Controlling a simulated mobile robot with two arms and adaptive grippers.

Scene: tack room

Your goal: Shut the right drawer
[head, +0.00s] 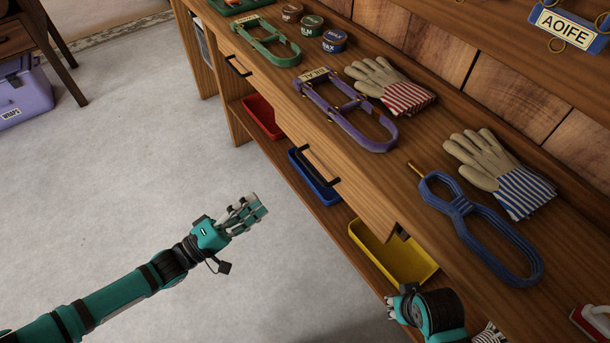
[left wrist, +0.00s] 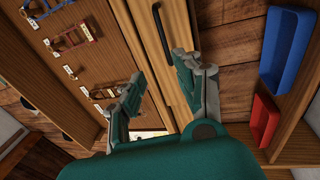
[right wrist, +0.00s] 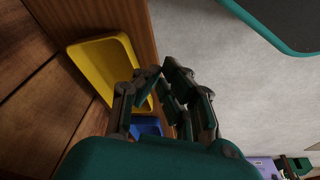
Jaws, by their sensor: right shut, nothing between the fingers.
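The right drawer (head: 348,190) is in the bench front below the top, with a black bar handle (head: 319,166). Its right end stands out a little from the bench, with a dark gap there. The drawer front and handle also seem to show in the left wrist view (left wrist: 178,25). My left gripper (head: 256,207) is open and empty, out over the floor to the left of the drawer, apart from the handle. My right gripper (head: 391,308) is shut and empty, low in front of the bench near the yellow tray. It also shows in the right wrist view (right wrist: 160,75).
The left drawer's handle (head: 238,66) is farther along the bench. Yellow (head: 385,262), blue (head: 308,182) and red (head: 261,117) trays sit on the lower shelf. Gloves (head: 388,82) and halters (head: 340,115) lie on top.

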